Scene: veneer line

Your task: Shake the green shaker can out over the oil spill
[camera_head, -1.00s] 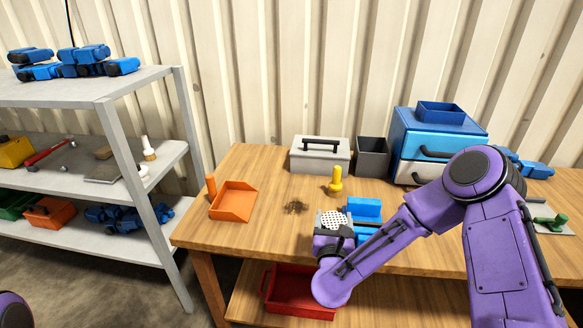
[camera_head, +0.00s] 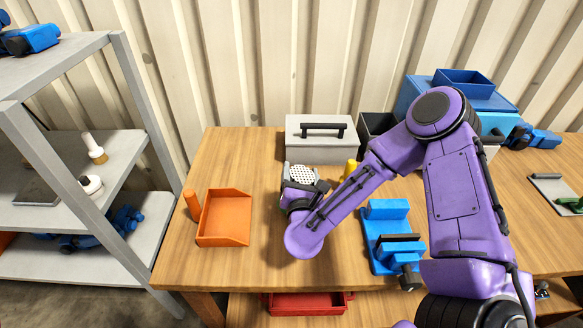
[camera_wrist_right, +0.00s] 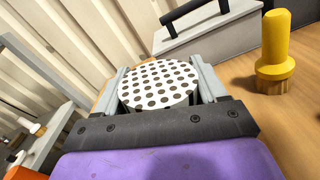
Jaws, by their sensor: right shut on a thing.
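The shaker can (camera_head: 301,175) shows only its white lid with dark holes; its body is hidden by my right gripper, so I see no green. My right gripper (camera_head: 300,181) is shut on it, over the bench left of centre. The lid faces up, so the can looks roughly upright. In the right wrist view the lid (camera_wrist_right: 160,84) sits between the two grey fingers. The oil spill does not show now; my right gripper and arm cover that part of the bench. My left gripper is not in view.
An orange dustpan (camera_head: 224,217) lies left of the gripper. A grey toolbox (camera_head: 321,139) stands behind it, with a yellow-handled brush (camera_wrist_right: 274,55) to the right. A blue vise (camera_head: 390,237) is right of my forearm. A red bin (camera_head: 308,304) sits below; a grey shelf (camera_head: 82,57) stands left.

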